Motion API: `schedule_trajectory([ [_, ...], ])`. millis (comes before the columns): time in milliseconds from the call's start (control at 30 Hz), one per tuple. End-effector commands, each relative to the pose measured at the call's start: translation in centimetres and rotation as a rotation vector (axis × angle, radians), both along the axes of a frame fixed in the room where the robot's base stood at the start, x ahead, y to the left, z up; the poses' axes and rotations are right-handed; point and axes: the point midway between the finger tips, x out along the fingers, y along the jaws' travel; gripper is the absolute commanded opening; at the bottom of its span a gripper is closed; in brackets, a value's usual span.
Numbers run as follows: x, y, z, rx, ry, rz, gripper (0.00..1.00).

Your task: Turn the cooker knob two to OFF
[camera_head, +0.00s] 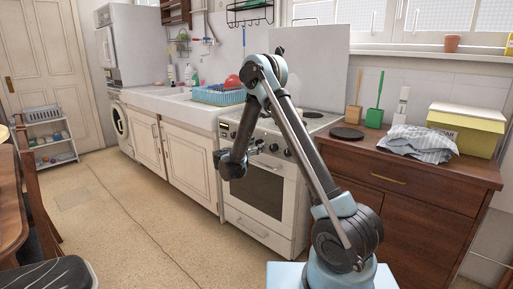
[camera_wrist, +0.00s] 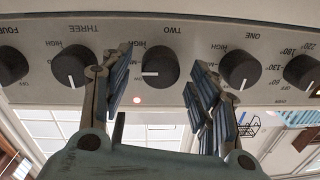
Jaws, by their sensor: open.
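The cooker (camera_head: 262,194) stands in the middle of the head view, its knob panel partly hidden by my arm. In the wrist view the panel is upside down, and the dark round knob two (camera_wrist: 153,64) is at the centre below the label TWO. Its white mark lies horizontal near its lower edge. My gripper (camera_wrist: 160,84) is open, with one ribbed finger on each side of knob two. I cannot tell whether either finger touches it. My gripper also shows small in front of the panel in the head view (camera_head: 272,150).
Knob three (camera_wrist: 71,66) is close to the left finger, and knob one (camera_wrist: 240,69) is close to the right finger. Knob four (camera_wrist: 11,65) and a temperature knob (camera_wrist: 302,71) sit at the ends. A wooden dresser (camera_head: 398,205) stands right of the cooker.

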Motion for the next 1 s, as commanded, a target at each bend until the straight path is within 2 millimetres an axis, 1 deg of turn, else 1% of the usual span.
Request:
schedule_trajectory([
  [133,0.47,-0.38,0.00,0.000,0.000,-0.001,0.55],
  [367,0.49,-0.37,0.00,0.000,0.000,-0.001,0.55],
  [400,0.49,-0.37,0.00,0.000,0.000,-0.001,0.51],
  [433,0.50,-0.37,0.00,0.000,0.000,-0.001,0.44],
  [467,0.49,-0.36,0.00,0.000,0.000,-0.001,0.37],
  [500,0.49,-0.36,0.00,0.000,0.000,-0.001,0.28],
  [567,0.49,-0.36,0.00,0.000,0.000,-0.001,0.14],
  [600,0.49,-0.36,0.00,0.000,0.000,-0.001,0.11],
  [1000,0.51,-0.32,0.01,-0.040,0.031,-0.001,0.11],
])
